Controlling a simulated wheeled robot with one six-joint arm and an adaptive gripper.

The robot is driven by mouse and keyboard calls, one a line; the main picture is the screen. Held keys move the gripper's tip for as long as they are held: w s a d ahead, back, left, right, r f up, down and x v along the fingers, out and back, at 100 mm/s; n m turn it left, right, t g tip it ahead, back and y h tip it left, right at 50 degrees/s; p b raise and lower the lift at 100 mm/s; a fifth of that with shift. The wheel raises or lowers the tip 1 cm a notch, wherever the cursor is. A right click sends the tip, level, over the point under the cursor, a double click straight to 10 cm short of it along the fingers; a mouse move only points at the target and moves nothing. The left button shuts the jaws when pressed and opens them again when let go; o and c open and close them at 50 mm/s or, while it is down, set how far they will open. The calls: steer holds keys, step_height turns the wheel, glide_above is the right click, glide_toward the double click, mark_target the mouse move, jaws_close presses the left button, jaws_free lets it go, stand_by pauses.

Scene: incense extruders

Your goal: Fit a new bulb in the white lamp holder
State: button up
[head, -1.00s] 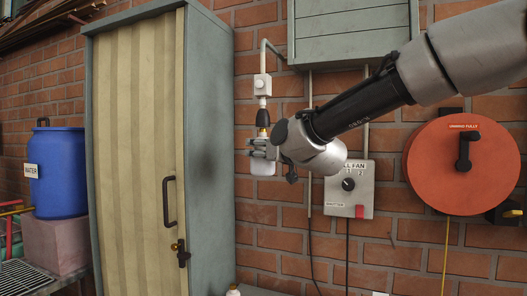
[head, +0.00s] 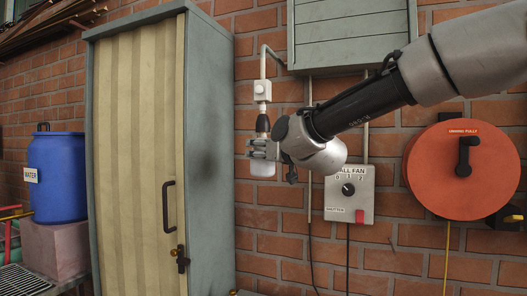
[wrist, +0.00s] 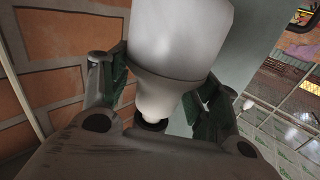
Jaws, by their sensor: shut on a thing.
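My gripper (head: 264,149) is shut on a white bulb (head: 263,169), which hangs below the fingers, rounded end down. The bulb is upright, directly under a dark lamp holder (head: 262,124) on a white fitting at the wall. In the wrist view, the fingers (wrist: 162,98) press on both sides of the bulb (wrist: 175,45). Its narrow neck points to a dark ring (wrist: 151,125), apparently the holder's mouth. The neck seems to meet the holder; my gripper hides how far it sits inside. The bulb's metal cap is not visible.
A tall cupboard (head: 205,150) stands close left of the bulb. A fan control box (head: 349,194) is on the brick wall at right, with a red hand-wheel disc (head: 461,169) beyond. A grey-green wall box (head: 352,38) is above. A blue water barrel (head: 57,177) is far left.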

steer(key=shift+w+d+r+n+g+y, duration=0.1)
steer(key=shift+r+n+g+y, duration=0.15)
steer(key=shift+n+g+y, duration=0.45)
stand_by(0.3)
steer(key=shift+y, duration=0.5)
steer(key=shift+n+y, duration=0.3)
steer(key=shift+n, duration=0.1)
steer(key=shift+g, duration=0.5)
steer(key=shift+c, duration=0.3)
steer(key=shift+r+n+g+y, duration=0.1)
steer(key=shift+n+g+y, duration=0.5)
steer(key=shift+n+y, duration=0.1)
steer(key=o, duration=1)
